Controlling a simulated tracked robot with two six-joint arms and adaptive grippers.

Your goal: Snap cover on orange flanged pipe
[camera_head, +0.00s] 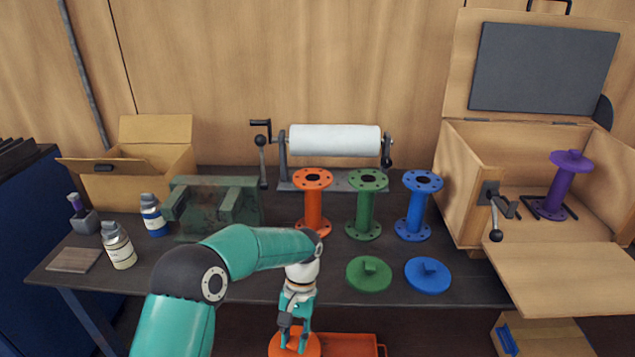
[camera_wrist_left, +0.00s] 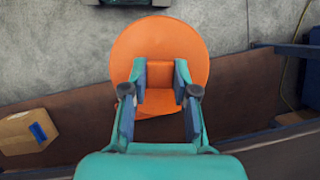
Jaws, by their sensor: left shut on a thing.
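The orange flanged pipe (camera_head: 313,205) stands upright on the dark table, its top flange open. My left gripper (camera_head: 294,340) points down and is shut on the cover's handle. In the left wrist view the fingers (camera_wrist_left: 160,108) press on both sides of the handle of the orange cover (camera_wrist_left: 160,45). The cover is in front of and below the pipe in the picture, apart from it. My right gripper is not in view.
Green (camera_head: 366,208) and blue (camera_head: 416,208) flanged pipes stand right of the orange one. Green (camera_head: 369,274) and blue (camera_head: 428,275) covers lie before them. An orange tray (camera_head: 356,345) is below the table's front edge. A wooden box (camera_head: 462,190) stands at right.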

